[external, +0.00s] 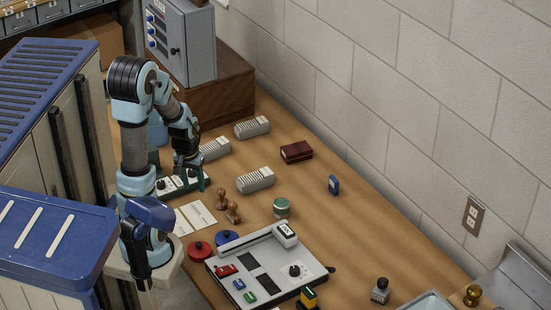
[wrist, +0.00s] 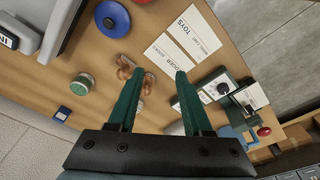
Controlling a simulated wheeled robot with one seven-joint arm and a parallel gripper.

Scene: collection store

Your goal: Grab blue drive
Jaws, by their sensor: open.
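A small blue block (external: 239,284), which looks like the blue drive, lies on the grey console (external: 213,262), between a red block (external: 226,270) and a green block (external: 250,297). Another small blue item (external: 334,185) stands alone on the table near the wall; it also shows in the wrist view (wrist: 62,113). My gripper (external: 190,178) is open and empty, above the table's left side, well away from both. In the wrist view its green fingers (wrist: 160,72) are spread. The small block on the console is not visible there.
Two wooden stamps (external: 230,210) and a green tin (external: 282,208) stand between my gripper and the console. Red (external: 199,250) and blue (external: 226,238) discs lie beside the console. Paper cards (external: 195,217), grey ribbed blocks (external: 255,180) and a dark red box (external: 296,151) are nearby.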

